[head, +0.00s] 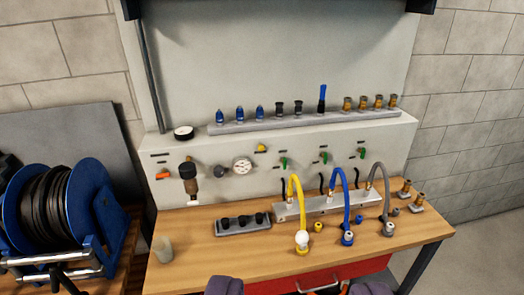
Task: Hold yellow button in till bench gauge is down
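The yellow button (262,148) is a small knob on the pale front panel of the bench, just above and right of the gauge. The bench gauge (242,165) is a round white dial on the same panel; its needle is too small to read.
Yellow, blue and grey hoses arch from a manifold (325,205) on the wooden bench top (200,262). Green-handled valves and an orange lever (163,176) are on the panel. A fittings rack (300,122) stands on the ledge. A blue hose reel (75,215) stands left.

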